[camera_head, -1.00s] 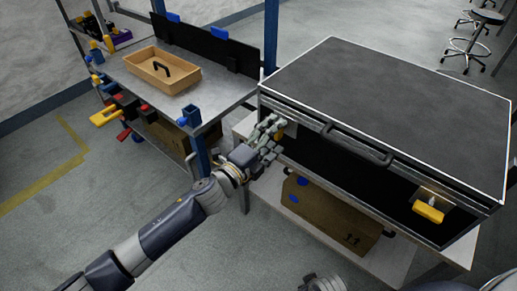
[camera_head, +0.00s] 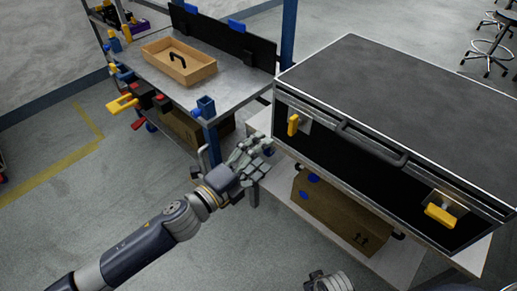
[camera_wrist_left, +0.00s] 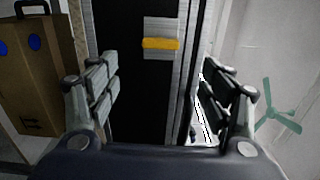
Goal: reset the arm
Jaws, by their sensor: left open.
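My left arm comes in from the lower left of the head view, and its left gripper (camera_head: 254,160) is open and empty. It hangs in front of the left end of a black case (camera_head: 400,105) with a grey top, apart from it. In the left wrist view the fingers (camera_wrist_left: 160,100) are spread wide with nothing between them but the case front farther off. A yellow latch (camera_head: 293,125) on the case front is clear of the fingers; it also shows in the left wrist view (camera_wrist_left: 160,44). A second yellow latch (camera_head: 440,216) sits at the right. My right gripper (camera_head: 328,282) only partly shows at the bottom edge.
A metal workbench (camera_head: 225,84) at the left holds a wooden tray (camera_head: 180,70) with a black handle. A cardboard box (camera_head: 340,208) stands on the white shelf (camera_head: 385,262) under the case. The floor left of my arm is clear.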

